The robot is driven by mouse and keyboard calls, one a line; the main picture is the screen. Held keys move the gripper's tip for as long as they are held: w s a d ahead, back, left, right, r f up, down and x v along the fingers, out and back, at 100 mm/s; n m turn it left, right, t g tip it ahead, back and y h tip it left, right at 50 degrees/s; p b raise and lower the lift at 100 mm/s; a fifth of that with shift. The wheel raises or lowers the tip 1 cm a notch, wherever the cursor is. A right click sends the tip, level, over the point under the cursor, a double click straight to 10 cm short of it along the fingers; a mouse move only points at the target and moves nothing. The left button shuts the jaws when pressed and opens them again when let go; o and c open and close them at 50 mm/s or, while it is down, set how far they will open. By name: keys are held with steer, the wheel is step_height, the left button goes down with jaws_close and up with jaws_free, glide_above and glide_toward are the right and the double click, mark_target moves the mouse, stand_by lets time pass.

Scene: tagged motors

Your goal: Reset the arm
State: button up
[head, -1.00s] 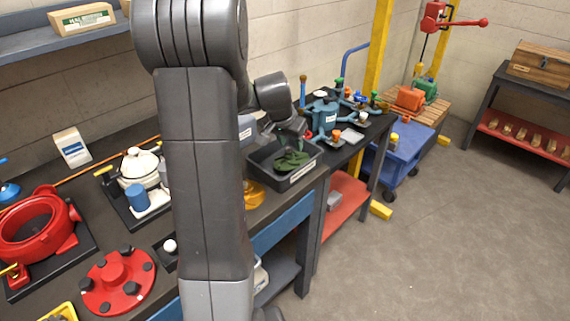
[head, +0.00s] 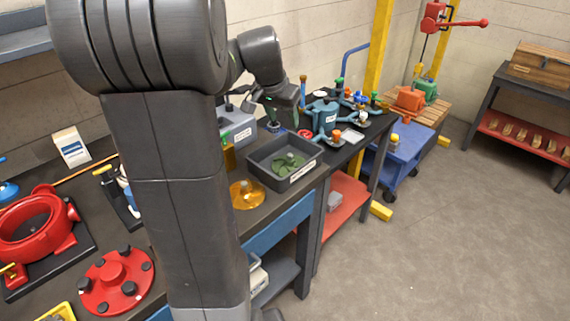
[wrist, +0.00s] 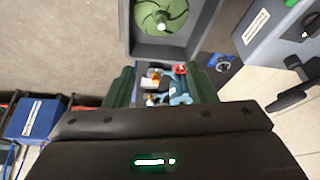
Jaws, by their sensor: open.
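My gripper (wrist: 162,86) is open, with its two green fingers apart and nothing seen held between them. In the head view my arm crosses the left middle, and its wrist end hangs above the bench behind the dark tray (head: 258,174). A green finned wheel (head: 286,163) lies in that tray, clear of my gripper. In the wrist view the wheel (wrist: 162,14) and the tray (wrist: 166,50) are at the top, beyond the fingertips. My arm hides part of the bench.
A grey-blue labelled box (head: 242,134) stands beside the tray. An amber disc (head: 246,196) lies in front. Red housing (head: 38,228) and a red flange (head: 117,283) are at left. Blue pump parts (head: 326,118) crowd the bench behind.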

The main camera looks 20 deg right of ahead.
steer(key=shift+v, duration=1.25)
steer(key=p+x, duration=0.1)
steer(key=x, duration=1.2)
steer(key=shift+f, duration=0.2)
steer(key=shift+w+d+r+p, duration=0.15)
steer(key=shift+d+r+p, duration=0.1)
steer(key=shift+p, duration=0.1)
steer(key=shift+a+r+p, duration=0.1)
steer(key=shift+r+p, duration=0.65)
steer(key=shift+r, duration=0.55)
